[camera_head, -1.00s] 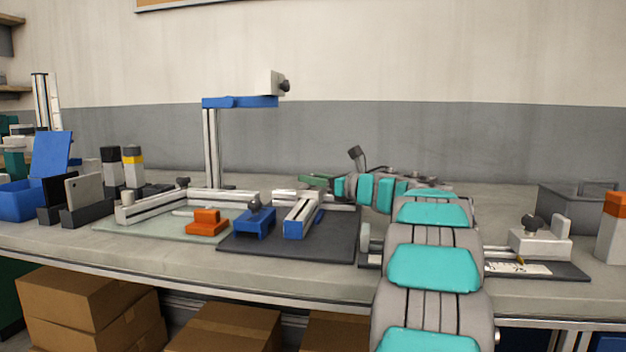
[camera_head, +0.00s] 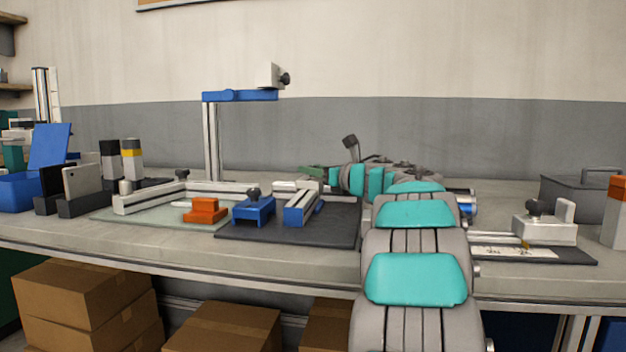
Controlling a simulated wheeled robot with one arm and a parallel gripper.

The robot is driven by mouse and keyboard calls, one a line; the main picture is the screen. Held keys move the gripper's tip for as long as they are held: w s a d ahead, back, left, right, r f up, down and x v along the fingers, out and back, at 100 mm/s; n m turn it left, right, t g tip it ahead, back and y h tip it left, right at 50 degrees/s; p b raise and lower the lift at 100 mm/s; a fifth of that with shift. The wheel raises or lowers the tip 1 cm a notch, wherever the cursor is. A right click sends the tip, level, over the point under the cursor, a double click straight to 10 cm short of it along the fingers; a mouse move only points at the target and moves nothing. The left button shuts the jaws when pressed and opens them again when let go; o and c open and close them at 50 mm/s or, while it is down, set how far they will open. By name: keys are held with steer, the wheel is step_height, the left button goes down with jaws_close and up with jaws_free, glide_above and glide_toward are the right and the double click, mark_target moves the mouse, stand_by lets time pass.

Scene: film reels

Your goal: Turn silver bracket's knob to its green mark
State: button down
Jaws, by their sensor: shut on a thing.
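My arm (camera_head: 415,275) rises from the bottom of the picture and bends left and away over the bench. Its far end lies near a small green piece (camera_head: 311,172). My gripper's fingers are hidden, so what they hold is not visible. I cannot tell for sure which part is the silver bracket. A pale silver-grey block (camera_head: 550,230) with a dark knob (camera_head: 534,207) stands at the right. Another pale block (camera_head: 271,76) with a dark knob (camera_head: 285,79) sits atop a post. No green mark shows clearly.
A blue knobbed block (camera_head: 254,210) and a blue-ended rail (camera_head: 300,206) lie on a dark mat (camera_head: 335,235). An orange block (camera_head: 205,211) sits left of them. A lidded grey box (camera_head: 582,200) stands at the right. The bench's front strip is clear.

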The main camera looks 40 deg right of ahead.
steer(key=c, duration=0.5)
jaws_free()
steer(key=shift+c, duration=0.2)
steer(key=shift+s+d+b, duration=0.2)
steer(key=shift+s+b, duration=0.15)
steer(key=shift+s, duration=3.55)
